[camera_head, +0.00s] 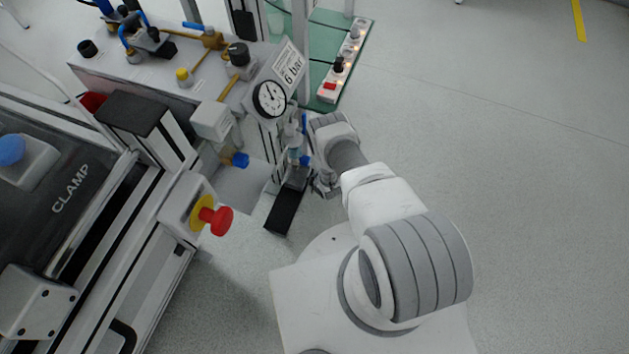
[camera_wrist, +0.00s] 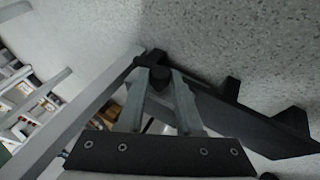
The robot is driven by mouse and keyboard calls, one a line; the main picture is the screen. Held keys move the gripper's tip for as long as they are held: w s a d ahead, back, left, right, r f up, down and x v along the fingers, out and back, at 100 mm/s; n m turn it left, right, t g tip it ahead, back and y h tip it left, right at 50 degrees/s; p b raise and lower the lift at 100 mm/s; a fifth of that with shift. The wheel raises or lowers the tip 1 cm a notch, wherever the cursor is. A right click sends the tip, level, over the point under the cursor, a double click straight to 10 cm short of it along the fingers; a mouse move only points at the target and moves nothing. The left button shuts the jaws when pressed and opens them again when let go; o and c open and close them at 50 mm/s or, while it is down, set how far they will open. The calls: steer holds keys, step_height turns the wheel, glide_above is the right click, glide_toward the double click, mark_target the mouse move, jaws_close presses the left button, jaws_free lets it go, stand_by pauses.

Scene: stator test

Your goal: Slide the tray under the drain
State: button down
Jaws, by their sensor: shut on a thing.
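The tray (camera_head: 284,211) is a long black piece low down beside the machine, left of my arm in the head view. It also shows as a dark bar with raised parts in the wrist view (camera_wrist: 240,122). My gripper (camera_wrist: 161,78) is shut on a small black knob (camera_wrist: 160,73) at the tray's end. In the head view my gripper (camera_head: 325,185) is small and partly hidden beside the tray. A blue and clear fitting (camera_head: 302,150) hangs above the tray's far end. I cannot tell which part of it is the drain.
A frame post (camera_wrist: 85,112) runs close along the left of my gripper. A pressure gauge (camera_head: 270,98) and a red emergency button (camera_head: 217,220) stand left of my arm. The floor at right is clear.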

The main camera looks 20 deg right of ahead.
steer(key=shift+w+d, duration=0.1)
steer(key=shift+w, duration=0.2)
steer(key=c, duration=0.6)
jaws_free()
steer(key=shift+o, duration=0.2)
steer(key=shift+s+r, duration=0.15)
